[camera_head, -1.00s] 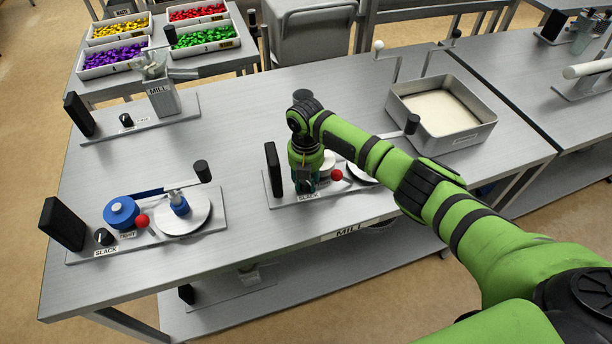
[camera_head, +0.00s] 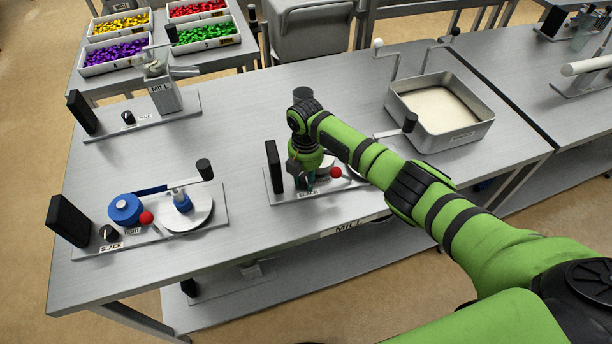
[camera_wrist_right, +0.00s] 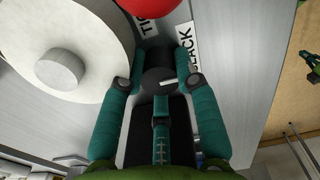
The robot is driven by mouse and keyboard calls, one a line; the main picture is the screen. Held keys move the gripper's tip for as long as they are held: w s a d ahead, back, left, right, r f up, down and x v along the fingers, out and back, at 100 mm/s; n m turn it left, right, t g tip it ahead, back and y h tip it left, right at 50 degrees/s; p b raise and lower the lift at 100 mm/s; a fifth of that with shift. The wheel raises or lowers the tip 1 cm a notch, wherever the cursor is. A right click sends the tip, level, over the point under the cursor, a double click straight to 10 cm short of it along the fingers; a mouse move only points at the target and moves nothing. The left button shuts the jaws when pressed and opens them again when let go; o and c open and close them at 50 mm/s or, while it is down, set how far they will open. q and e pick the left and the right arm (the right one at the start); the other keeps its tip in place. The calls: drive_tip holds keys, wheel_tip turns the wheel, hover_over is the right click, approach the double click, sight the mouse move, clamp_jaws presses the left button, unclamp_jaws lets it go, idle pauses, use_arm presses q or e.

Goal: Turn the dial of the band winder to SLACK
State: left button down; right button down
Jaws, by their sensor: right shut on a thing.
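Two band winders stand on the grey table. My right gripper (camera_head: 308,182) reaches down onto the right winder (camera_head: 356,188), beside its black block and red ball (camera_head: 336,172). In the right wrist view its teal fingers (camera_wrist_right: 162,65) are shut on the black dial (camera_wrist_right: 158,78), one on each side. The dial's white mark points to the right there, somewhat below the SLACK label (camera_wrist_right: 187,45); a partly hidden TIGHT label (camera_wrist_right: 146,20) is near the red ball. The left winder (camera_head: 220,218) has a blue spool and its own dial (camera_head: 108,233). My left gripper is out of view.
A mill (camera_head: 163,96) stands on a plate at the back left. A grey tray of pale material (camera_head: 480,134) stands at the back right. Bins of coloured pieces (camera_head: 205,34) are on a farther table. The table between the winders is clear.

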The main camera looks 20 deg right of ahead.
sight(305, 177)
drive_tip(key=c, duration=0.9)
unclamp_jaws()
wheel_tip(305, 177, up, 12)
